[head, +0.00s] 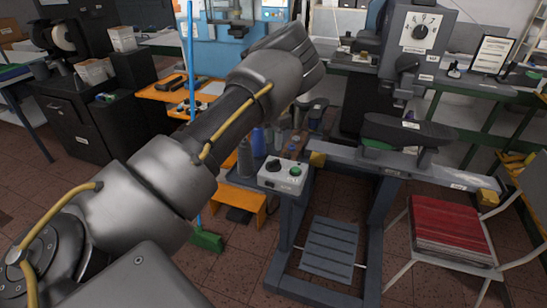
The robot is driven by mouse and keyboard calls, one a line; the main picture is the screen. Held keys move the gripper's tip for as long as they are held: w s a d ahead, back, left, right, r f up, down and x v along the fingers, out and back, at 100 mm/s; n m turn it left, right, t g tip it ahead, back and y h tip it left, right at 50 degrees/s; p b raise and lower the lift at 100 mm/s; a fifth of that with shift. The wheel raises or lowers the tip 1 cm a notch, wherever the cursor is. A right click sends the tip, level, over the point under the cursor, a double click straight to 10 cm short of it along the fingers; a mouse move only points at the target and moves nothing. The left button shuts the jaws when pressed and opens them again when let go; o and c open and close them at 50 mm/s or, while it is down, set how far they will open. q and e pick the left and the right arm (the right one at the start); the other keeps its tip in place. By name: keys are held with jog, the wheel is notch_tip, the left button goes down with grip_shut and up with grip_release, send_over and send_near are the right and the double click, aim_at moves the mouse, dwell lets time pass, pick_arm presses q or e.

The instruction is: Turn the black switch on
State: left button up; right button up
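A white control box (281,179) sits on the grey stand near the middle of the head view. On its top are a black switch (273,165), a round knob, and a green button (295,171) to its right. The switch's exact setting is too small to read. My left arm reaches in from the lower left, its wrist above and beyond the box. My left gripper (312,103) is mostly hidden behind the wrist, apart from the switch; its fingers cannot be made out. My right gripper is not in view.
A grey machine with a white dial (419,32) stands at the back right. A black shoe-shaped form (408,130) is on the stand's arm. Bottles (258,141) stand just behind the box. A chair with a red seat (450,229) is at right.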

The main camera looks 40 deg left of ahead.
aim_at(273, 161)
pick_arm(q)
notch_tip(273, 161, down, 8)
jog(key=shift+a+p, duration=0.1)
jog(key=shift+p, duration=0.85)
grip_shut()
